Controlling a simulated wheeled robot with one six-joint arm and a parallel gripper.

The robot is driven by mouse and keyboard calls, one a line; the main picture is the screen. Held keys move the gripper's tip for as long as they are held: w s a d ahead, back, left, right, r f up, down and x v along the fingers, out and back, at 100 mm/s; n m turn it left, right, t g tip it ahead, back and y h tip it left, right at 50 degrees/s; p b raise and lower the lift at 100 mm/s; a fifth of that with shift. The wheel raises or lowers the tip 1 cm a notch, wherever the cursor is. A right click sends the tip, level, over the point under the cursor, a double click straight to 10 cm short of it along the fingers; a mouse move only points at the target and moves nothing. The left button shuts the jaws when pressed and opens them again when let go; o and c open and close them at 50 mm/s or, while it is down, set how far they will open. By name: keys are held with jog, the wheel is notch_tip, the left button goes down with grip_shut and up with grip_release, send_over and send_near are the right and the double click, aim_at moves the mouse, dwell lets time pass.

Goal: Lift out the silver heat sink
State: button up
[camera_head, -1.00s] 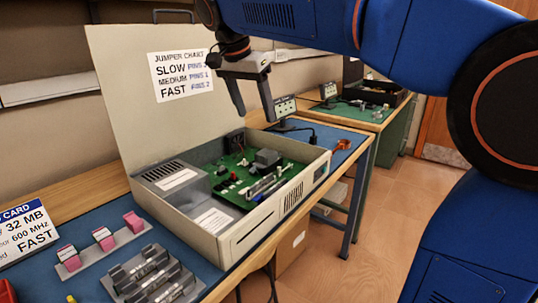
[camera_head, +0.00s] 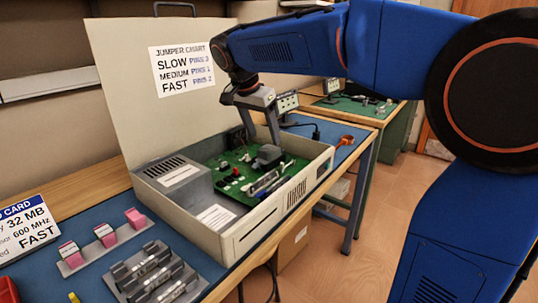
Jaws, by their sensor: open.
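The silver heat sink (camera_head: 268,156) appears as a grey block on the green circuit board (camera_head: 225,172) inside the open computer case (camera_head: 262,215). My gripper (camera_head: 264,139) points down into the case with its two fingers spread. The fingertips are just above and around the back of the heat sink in the picture. I cannot tell whether they touch it. The left fingertip lies partly against the dark rear of the case, so its exact depth is unclear. Nothing is held.
The raised lid (camera_head: 125,110) with a jumper chart (camera_head: 182,70) stands behind the case. A silver drive box (camera_head: 180,185) fills the case's left side. A second table (camera_head: 370,115) stands behind.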

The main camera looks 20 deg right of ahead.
aim_at(269, 148)
jog(key=shift+x, duration=2.85)
jog(key=c, duration=0.9)
